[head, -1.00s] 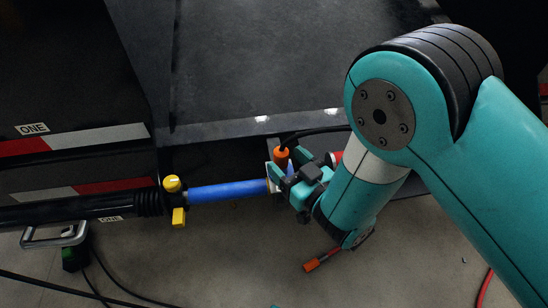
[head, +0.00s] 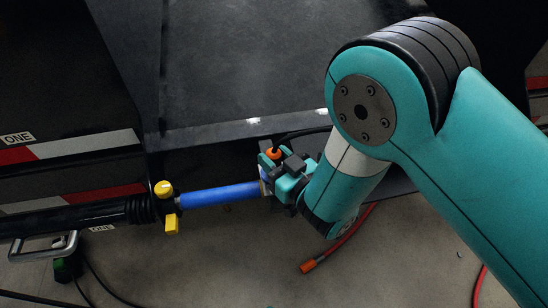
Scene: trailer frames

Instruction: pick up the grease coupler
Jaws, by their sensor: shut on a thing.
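An orange-topped fitting (head: 273,154) with a black hose running off to the right is at the end of my arm, beside the dark trailer edge. It looks like the grease coupler. My teal gripper (head: 272,170) is shut on it, with the orange top showing just above the fingers. The fitting's lower part is hidden by the gripper. The right end of a blue tube (head: 218,195) reaches the gripper's left side; I cannot tell whether they touch.
A yellow valve handle (head: 164,188) sits on the tube's left end, by a black bellows (head: 139,209). A red hose with an orange end (head: 308,266) lies at the lower middle. A dark trailer deck (head: 240,65) is behind. Grey floor (head: 200,265) shows in front.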

